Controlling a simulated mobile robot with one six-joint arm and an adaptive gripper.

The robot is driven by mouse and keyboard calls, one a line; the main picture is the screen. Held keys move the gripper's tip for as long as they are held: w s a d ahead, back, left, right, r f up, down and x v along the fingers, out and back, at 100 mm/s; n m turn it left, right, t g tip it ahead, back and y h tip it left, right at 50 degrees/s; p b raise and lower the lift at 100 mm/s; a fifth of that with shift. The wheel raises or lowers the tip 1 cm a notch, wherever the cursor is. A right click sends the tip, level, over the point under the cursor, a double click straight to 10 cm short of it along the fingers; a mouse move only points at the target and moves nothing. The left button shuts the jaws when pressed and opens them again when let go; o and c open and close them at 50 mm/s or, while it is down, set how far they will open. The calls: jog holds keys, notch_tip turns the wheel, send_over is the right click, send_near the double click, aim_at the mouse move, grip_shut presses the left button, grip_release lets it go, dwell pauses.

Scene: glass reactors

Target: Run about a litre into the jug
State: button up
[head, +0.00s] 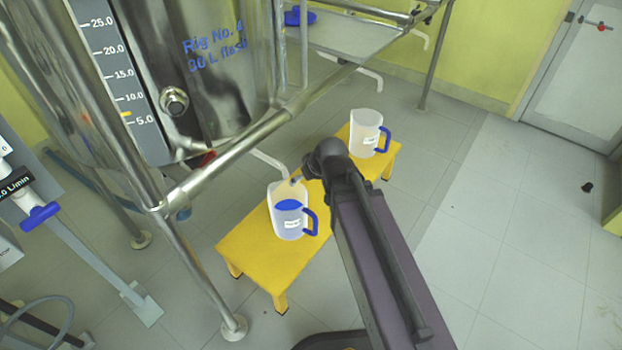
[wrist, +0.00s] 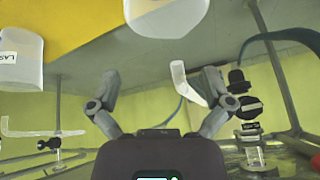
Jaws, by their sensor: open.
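A clear jug with a blue handle (head: 289,222) stands on the yellow stool (head: 245,252), with a blue oval showing inside it. A pale spout (head: 268,160) comes from beneath the steel vessel (head: 215,90) and ends above this jug. I cannot tell whether anything runs from it. A second blue-handled jug (head: 366,133) stands at the stool's far end and looks empty. In the wrist view my gripper (wrist: 161,77) is open and empty, with a white spout (wrist: 187,84) seen between the fingers.
Steel frame tubes (head: 240,155) surround the vessel. Its scale (head: 118,70) has a yellow mark between 5 and 10. A blue valve handle (head: 40,215) is at the left. Black fittings (wrist: 243,95) show right of my gripper in the wrist view. The floor at right is mostly clear.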

jog(key=shift+s+d+f+m+g+h, duration=0.1)
jog(key=shift+s+d+m+g+h, duration=0.05)
jog(key=shift+d, duration=0.35)
jog(key=shift+s+d+f+m+g+h, duration=0.1)
jog(key=shift+d+m+g+h, duration=0.05)
jog(key=shift+d, duration=0.35)
jog(key=s+d+m+g+h+p, duration=0.25)
jog(key=s+d+m+g, duration=0.35)
jog(key=d, duration=0.7)
notch_tip(320, 180, up, 38)
jog(key=s+n+t+p, duration=0.1)
jog(key=t+p, duration=0.1)
jog(key=p, duration=3.5)
jog(key=shift+a+f+h, duration=0.25)
jog(key=shift+a+h, duration=0.1)
jog(key=shift+s, duration=0.1)
jog(key=c, duration=0.6)
